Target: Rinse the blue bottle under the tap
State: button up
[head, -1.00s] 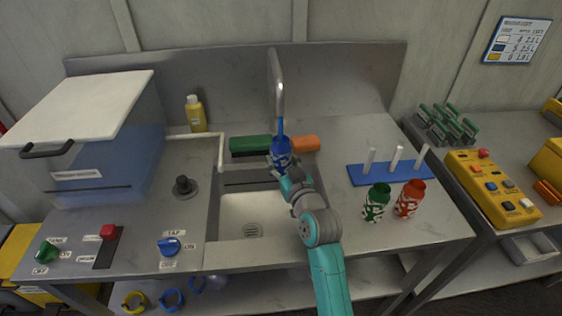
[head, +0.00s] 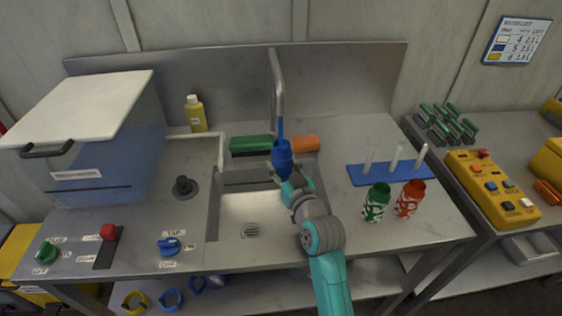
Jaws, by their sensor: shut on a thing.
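The blue bottle (head: 282,155) is held over the sink basin (head: 252,212), below the tap spout (head: 277,85). My gripper (head: 281,172) is shut on the bottle; its fingers are small and partly hidden in this view. A blue stream (head: 280,126) runs from the spout down to the top of the bottle. The bottle looks roughly upright; whether its mouth faces up I cannot tell. The blue tap knob (head: 169,246) is on the counter's front left.
A green bottle (head: 376,202) and a red bottle (head: 409,199) stand right of the sink. Behind them is a blue rack (head: 388,171) with white pegs. Green and orange blocks (head: 250,145) lie behind the basin.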

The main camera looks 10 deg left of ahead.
aim_at(278, 171)
jog(key=shift+s+d, duration=0.35)
jog(key=shift+s, duration=0.8)
jog(key=shift+s+d, duration=0.3)
jog(key=shift+s, duration=0.85)
jog(key=shift+s+d, duration=0.35)
jog(key=shift+s, duration=0.8)
jog(key=shift+r, duration=0.1)
